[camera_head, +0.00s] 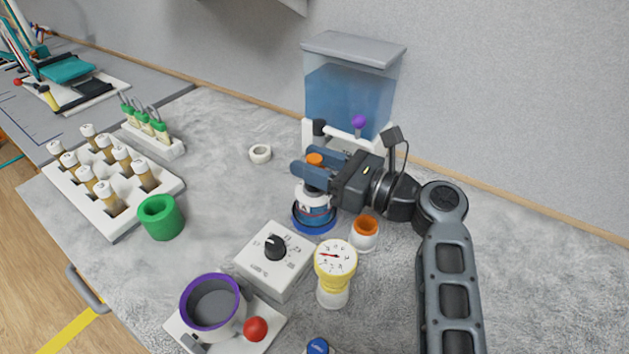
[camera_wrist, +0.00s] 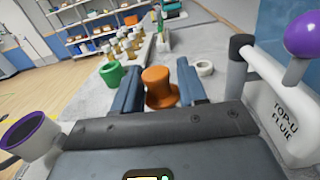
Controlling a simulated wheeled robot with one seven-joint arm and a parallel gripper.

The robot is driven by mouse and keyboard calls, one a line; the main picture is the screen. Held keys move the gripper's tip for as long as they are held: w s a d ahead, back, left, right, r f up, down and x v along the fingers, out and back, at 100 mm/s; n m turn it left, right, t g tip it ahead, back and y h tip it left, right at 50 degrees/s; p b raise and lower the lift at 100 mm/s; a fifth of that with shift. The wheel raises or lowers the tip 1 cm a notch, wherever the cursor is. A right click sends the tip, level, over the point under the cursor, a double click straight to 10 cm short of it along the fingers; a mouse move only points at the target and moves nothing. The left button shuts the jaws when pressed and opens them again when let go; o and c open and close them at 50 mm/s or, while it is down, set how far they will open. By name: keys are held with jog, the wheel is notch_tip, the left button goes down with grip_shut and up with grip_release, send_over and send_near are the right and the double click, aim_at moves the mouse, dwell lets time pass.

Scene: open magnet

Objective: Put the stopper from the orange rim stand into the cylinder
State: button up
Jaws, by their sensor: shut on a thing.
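My gripper (camera_head: 315,167) is shut on an orange stopper (camera_head: 314,159), which shows between the two blue fingers. The stopper is flat-topped and flares toward the bottom in the wrist view (camera_wrist: 158,88). Below the gripper in the head view stands a white and blue vessel (camera_head: 315,217) with a blue base, partly hidden by the fingers. I cannot tell for sure if it is the cylinder, or if the stopper touches it. The small white stand with an orange rim (camera_head: 364,233) is right of the vessel, below my wrist.
A gauge on a yellow body (camera_head: 335,262) and a dial box (camera_head: 272,262) stand in front. A green cup (camera_head: 161,217) and vial rack (camera_head: 112,185) are to the left. A blue liquid tank (camera_head: 350,95) stands behind. A white ring (camera_head: 260,153) lies on the clear back counter.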

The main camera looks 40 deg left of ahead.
jog(key=shift+f+b, duration=1.3)
jog(key=shift+f, duration=0.25)
jog(key=shift+f, duration=0.1)
jog(key=o, duration=1)
jog(key=shift+d+r, duration=0.2)
jog(key=shift+d, duration=0.05)
jog(key=d+p, duration=0.1)
jog(key=d, duration=0.2)
jog(key=w+d+p, duration=0.1)
jog(key=d+p, duration=0.1)
jog(key=d, duration=0.1)
jog(key=d+p, duration=0.2)
jog(key=d, duration=0.2)
jog(key=shift+w+d, duration=0.1)
jog(key=shift+w, duration=0.05)
jog(key=shift+d+f, duration=0.1)
jog(key=shift+d, duration=0.55)
